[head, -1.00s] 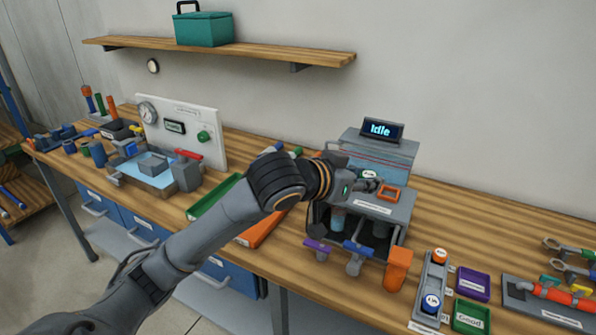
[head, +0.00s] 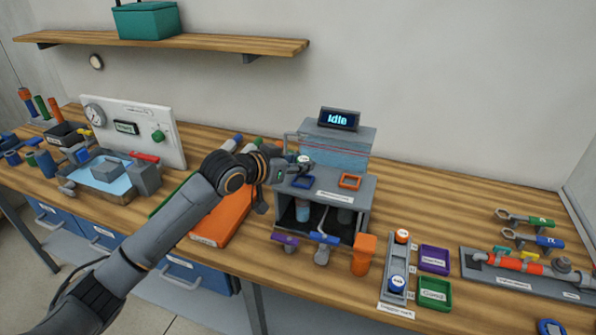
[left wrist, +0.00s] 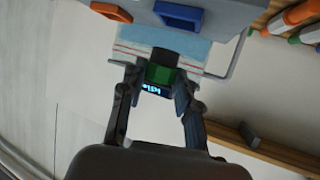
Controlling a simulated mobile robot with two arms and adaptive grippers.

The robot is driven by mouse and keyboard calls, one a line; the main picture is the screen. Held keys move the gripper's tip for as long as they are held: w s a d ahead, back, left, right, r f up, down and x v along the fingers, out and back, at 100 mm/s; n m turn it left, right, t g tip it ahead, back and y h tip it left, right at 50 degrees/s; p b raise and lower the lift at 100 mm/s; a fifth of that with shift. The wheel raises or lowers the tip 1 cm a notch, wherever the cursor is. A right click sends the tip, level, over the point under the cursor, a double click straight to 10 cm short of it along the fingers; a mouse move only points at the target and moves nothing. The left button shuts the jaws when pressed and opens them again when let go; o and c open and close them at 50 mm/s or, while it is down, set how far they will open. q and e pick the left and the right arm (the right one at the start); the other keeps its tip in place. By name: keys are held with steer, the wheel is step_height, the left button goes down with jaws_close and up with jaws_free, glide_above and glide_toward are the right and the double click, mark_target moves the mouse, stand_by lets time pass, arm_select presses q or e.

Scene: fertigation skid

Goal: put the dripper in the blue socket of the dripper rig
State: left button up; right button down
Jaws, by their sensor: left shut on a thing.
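The dripper rig (head: 325,194) is a grey box with an open front and a display reading "Idle". On its top plate are a blue square socket (head: 303,182) and an orange one to its right. In the left wrist view the blue socket (left wrist: 180,14) is at the top, clear of the fingers. My left gripper (head: 296,162) is shut on the dripper (head: 304,159), whose pale labelled top shows just behind the blue socket in the head view. In the left wrist view the dripper shows as a green block (left wrist: 161,75) between the fingers. My right gripper is out of view.
The orange socket (head: 349,181) is beside the blue one. Purple and blue levers and an orange block (head: 364,254) stand before the rig. A two-button station (head: 398,270), purple and green trays stand to the right.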

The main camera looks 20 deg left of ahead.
mark_target(298, 175)
arm_select(q)
steer(key=shift+w+f, duration=0.2)
steer(key=shift+f, duration=0.05)
steer(key=f, duration=0.3)
steer(key=shift+w+a+f, duration=0.15)
steer(key=shift+w+f, duration=0.05)
steer(key=shift+f, duration=0.1)
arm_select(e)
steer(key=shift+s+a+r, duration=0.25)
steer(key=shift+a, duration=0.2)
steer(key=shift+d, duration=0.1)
arm_select(q)
steer(key=shift+f, duration=0.15)
steer(key=o, duration=0.8)
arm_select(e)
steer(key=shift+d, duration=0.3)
